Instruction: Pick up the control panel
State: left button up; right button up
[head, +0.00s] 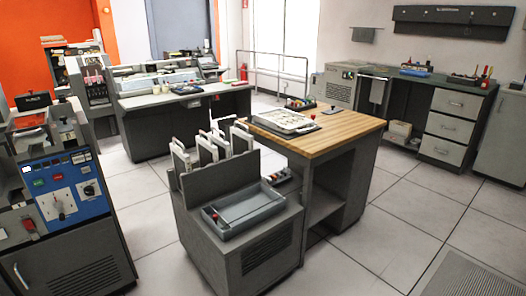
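No object is labelled as the control panel, and I cannot tell which one is meant. A flat pale panel (285,121) lies in a dark tray on the wooden-topped table. Several white-framed panels with handles stand upright in a row on the low grey cabinet, the front one (181,158) at the left. A blue panel (65,185) with switches and buttons is set into the grey machine at the left. Neither of my grippers shows in the head view.
The low grey cabinet (264,256) holds a grey open tray (245,205) with a small red item. The wooden-topped table (345,128) stands behind it. A machine desk (185,98) is at the back left, a drawer bench (447,127) at the right.

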aim_at(207, 152)
jog(key=z, duration=0.7)
jog(key=i, duration=0.85)
jog(key=u, duration=0.95)
